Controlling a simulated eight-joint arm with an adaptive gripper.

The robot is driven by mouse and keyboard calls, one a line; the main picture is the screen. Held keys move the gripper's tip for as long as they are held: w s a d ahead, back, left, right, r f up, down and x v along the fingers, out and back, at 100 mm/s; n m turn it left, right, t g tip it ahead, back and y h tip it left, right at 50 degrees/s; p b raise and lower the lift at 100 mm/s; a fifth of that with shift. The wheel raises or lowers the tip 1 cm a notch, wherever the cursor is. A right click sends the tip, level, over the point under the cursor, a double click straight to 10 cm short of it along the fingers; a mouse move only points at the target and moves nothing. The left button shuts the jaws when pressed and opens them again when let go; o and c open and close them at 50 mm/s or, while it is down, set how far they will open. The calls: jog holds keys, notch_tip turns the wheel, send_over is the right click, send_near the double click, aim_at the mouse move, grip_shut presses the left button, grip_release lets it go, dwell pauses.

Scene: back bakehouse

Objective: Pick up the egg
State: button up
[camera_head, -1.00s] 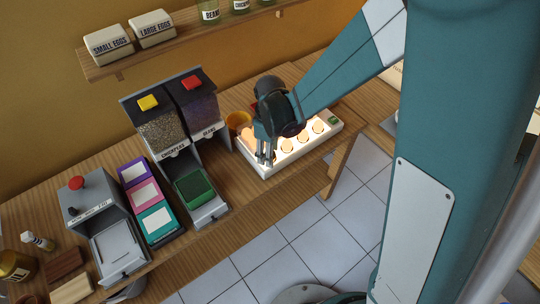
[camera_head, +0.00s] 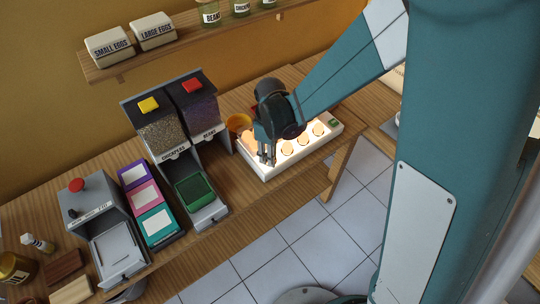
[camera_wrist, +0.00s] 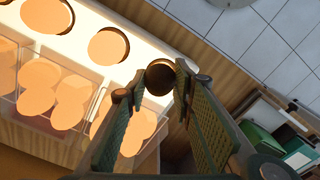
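A small dark brown round thing, seemingly the egg (camera_wrist: 160,80), shows between my gripper's fingertips in the wrist view, at the end of the row on the white light box. My gripper (camera_wrist: 161,78) has one finger on each side of it, both close to its sides; I cannot tell whether they press on it. In the head view my gripper (camera_head: 268,160) points down over the near left part of the glowing light box (camera_head: 262,173) and hides that spot. Several glowing orange rounds (camera_head: 303,139) lie along the box to the right.
Clear-walled compartments (camera_wrist: 88,75) with several orange rounded things lie beside the row. An orange bowl (camera_head: 238,121) stands behind the box's left end. The chickpea and bean dispensers (camera_head: 193,105) stand close on the left. The counter's front edge is near, with tiled floor (camera_head: 290,245) below.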

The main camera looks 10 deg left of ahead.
jog(key=shift+r+p, duration=0.5)
jog(key=shift+r, duration=4.4)
jog(key=shift+w+a, duration=0.1)
jog(key=w+a, duration=0.2)
jog(key=w, duration=0.1)
jog(key=w+a+b, duration=0.1)
jog(key=w+a, duration=0.2)
jog(key=w+a+r, duration=0.1)
jog(key=w+a, duration=0.1)
jog(key=a, duration=0.1)
jog(key=shift+w+r+b, duration=0.1)
jog(key=shift+w+b, duration=0.25)
jog(key=shift+w, duration=0.05)
jog(key=w+a+f+b, duration=0.4)
jog(key=w+a+f, duration=0.2)
jog(key=w+a, duration=0.2)
jog(key=shift+w+a+f, duration=0.2)
jog(key=shift+w+f, duration=0.1)
jog(key=shift+w, duration=0.4)
jog(key=shift+f+b, duration=1.7)
jog(key=shift+f, duration=1.15)
